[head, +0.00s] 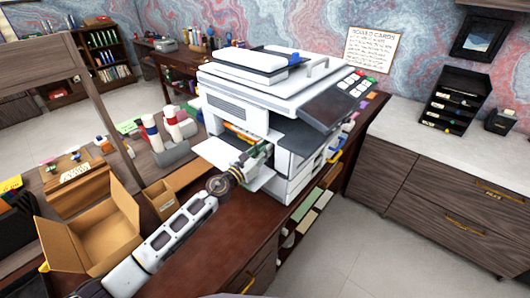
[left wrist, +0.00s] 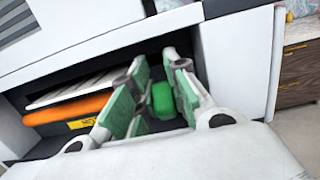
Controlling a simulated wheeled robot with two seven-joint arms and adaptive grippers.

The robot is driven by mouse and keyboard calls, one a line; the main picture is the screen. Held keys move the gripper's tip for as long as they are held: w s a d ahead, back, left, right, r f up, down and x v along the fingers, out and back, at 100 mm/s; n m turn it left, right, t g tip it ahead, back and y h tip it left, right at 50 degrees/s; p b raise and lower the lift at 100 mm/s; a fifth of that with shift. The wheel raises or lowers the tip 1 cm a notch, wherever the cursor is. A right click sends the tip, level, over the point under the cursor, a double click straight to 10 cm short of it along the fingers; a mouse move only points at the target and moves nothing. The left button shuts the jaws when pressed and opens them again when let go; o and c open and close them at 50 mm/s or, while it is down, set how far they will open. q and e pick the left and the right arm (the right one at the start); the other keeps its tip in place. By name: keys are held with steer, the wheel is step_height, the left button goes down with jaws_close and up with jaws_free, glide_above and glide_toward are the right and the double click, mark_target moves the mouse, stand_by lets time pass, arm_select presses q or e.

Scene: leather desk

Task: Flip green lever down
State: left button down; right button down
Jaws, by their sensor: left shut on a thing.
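The green lever (left wrist: 163,98) sits inside the dark opening of a white printer (head: 245,105). In the left wrist view, the two green-padded fingers of my left gripper (left wrist: 158,80) reach into the opening, one on each side of the lever, and are shut on it. In the head view, my left gripper (head: 262,152) is at the printer's front opening, above its white output tray. The lever cannot be made out there, as the gripper and housing hide it. My right gripper is not in view.
An orange part (left wrist: 68,108) with a yellow label lies left of the fingers inside the opening. White housing walls close in above and to the right. An open cardboard box (head: 85,235) and red-and-white bottles (head: 152,135) stand left of the printer. The front desk surface is mostly clear.

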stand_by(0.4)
arm_select(q)
steer(key=c, duration=1.4)
jaws_free()
steer(key=shift+o, duration=0.2)
steer(key=shift+v, duration=6)
